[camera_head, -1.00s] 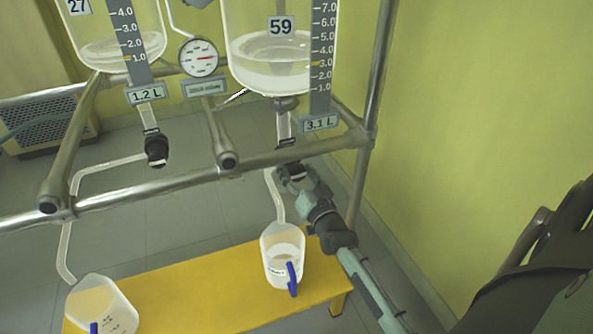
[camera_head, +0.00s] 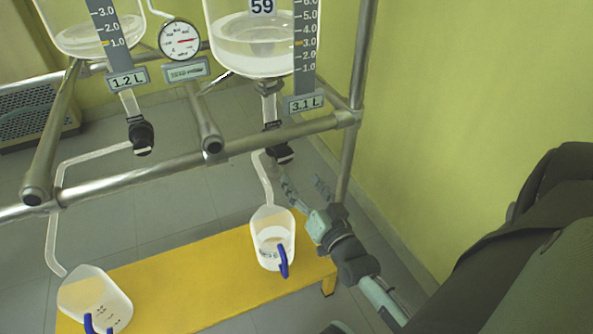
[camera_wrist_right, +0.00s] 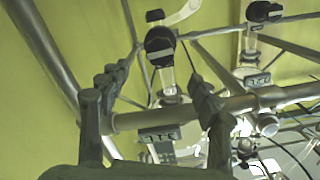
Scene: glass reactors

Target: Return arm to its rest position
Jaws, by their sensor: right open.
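My right gripper (camera_head: 304,187) is open and empty. In the head view it sits below the black valve (camera_head: 279,153) of the right reactor (camera_head: 262,45), apart from it, with its arm running to the lower right. In the wrist view its two fingers (camera_wrist_right: 160,80) stand wide apart, with a black valve (camera_wrist_right: 160,45) seen beyond them. My left gripper is not in view.
A metal frame bar (camera_head: 175,164) crosses above the gripper, and a frame post (camera_head: 358,75) stands to its right. A jug (camera_head: 272,238) stands close by on the yellow bench (camera_head: 190,280); another jug (camera_head: 95,297) is at left. The green wall (camera_head: 460,100) borders the right.

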